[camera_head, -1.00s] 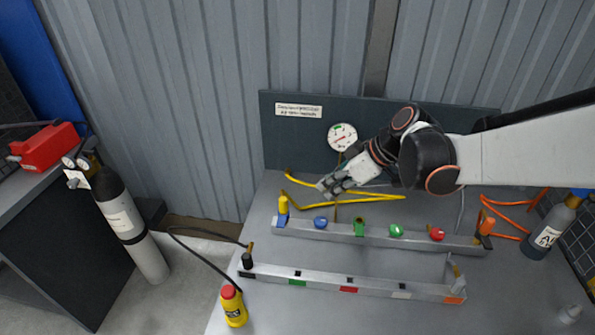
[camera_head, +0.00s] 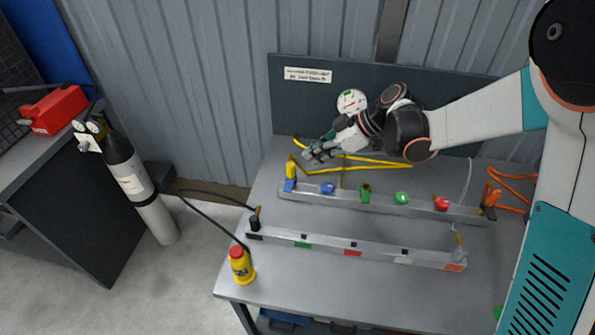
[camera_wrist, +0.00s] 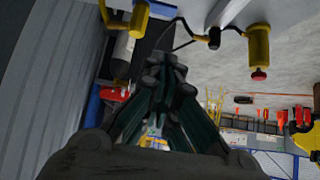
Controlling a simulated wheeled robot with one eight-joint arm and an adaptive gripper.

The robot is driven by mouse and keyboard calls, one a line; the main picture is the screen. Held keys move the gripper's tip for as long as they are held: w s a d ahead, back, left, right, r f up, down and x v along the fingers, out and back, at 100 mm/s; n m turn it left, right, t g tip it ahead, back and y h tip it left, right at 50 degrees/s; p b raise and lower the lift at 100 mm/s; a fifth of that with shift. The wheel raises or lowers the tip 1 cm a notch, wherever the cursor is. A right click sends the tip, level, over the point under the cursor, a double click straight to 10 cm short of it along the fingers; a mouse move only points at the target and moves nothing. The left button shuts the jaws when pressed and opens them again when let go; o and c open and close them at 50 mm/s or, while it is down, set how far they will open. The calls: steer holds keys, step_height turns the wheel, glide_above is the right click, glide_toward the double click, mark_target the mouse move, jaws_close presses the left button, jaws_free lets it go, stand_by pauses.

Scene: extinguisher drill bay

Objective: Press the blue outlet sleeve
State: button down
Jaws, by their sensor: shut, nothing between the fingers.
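A blue sleeve (camera_head: 290,185) sits around the base of an upright yellow fitting (camera_head: 292,168) at the left end of the rear rail (camera_head: 380,203). A separate blue knob (camera_head: 327,188) stands on the same rail, just to its right. My gripper (camera_head: 307,156) is shut and empty. It is behind the rail, up and to the right of the yellow fitting, apart from the sleeve in the picture. In the wrist view the closed fingers (camera_wrist: 160,95) fill the middle, and a blue part (camera_wrist: 160,9) shows at the top edge, too cropped to identify.
Green and red knobs, including a red one (camera_head: 442,203), line the rear rail. A yellow hose (camera_head: 360,160) runs behind it. A front rail (camera_head: 350,250) crosses the bench. A yellow bottle (camera_head: 242,268) stands front left; a gas cylinder (camera_head: 140,190) stands on the floor beyond.

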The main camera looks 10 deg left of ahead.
steer(key=b, duration=0.3)
glide_above(291, 187)
steer(key=f, duration=0.6)
steer(key=shift+s+d+f, duration=0.1)
steer(key=shift+d+f, duration=0.1)
steer(key=shift+f, duration=0.05)
steer(key=f+b, duration=0.1)
steer(key=f, duration=0.2)
steer(key=shift+a+f, duration=0.15)
steer(key=shift+a, duration=0.05)
steer(key=shift+f, duration=0.55)
